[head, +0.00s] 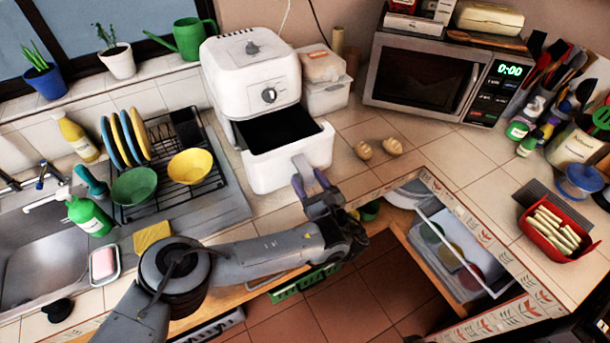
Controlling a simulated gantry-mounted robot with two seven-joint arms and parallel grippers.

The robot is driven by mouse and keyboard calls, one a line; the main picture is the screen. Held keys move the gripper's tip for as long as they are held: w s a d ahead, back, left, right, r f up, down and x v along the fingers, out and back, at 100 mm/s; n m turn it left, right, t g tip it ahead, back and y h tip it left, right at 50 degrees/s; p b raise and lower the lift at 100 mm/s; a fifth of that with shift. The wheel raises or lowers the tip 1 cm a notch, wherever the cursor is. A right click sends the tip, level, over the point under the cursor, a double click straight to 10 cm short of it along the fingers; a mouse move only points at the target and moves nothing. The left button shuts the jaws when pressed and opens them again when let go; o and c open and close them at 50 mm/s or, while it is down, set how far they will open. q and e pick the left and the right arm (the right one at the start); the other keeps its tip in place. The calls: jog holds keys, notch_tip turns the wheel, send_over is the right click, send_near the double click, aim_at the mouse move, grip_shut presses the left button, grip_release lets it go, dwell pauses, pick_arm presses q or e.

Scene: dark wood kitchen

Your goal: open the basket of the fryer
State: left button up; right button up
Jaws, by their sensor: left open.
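The white air fryer (252,70) stands on the tiled counter at the back middle in the head view. Its basket (278,163) is pulled out toward me, and its dark, empty-looking inside shows from above. The basket's grey handle (302,170) sticks out at the front. My left gripper (309,184) is open, with its purple-tipped fingers at the handle. I cannot tell whether the fingers touch it. My right gripper is not in view.
A dish rack (170,190) with plates and bowls stands to the left, beside the sink (30,245). Two bread rolls (378,148) lie right of the basket, below the microwave (425,80). An open drawer (455,255) is at the right front.

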pick_arm(q)
jog(key=v, duration=0.8)
jog(key=shift+s, duration=0.2)
jog(key=shift+f, duration=0.1)
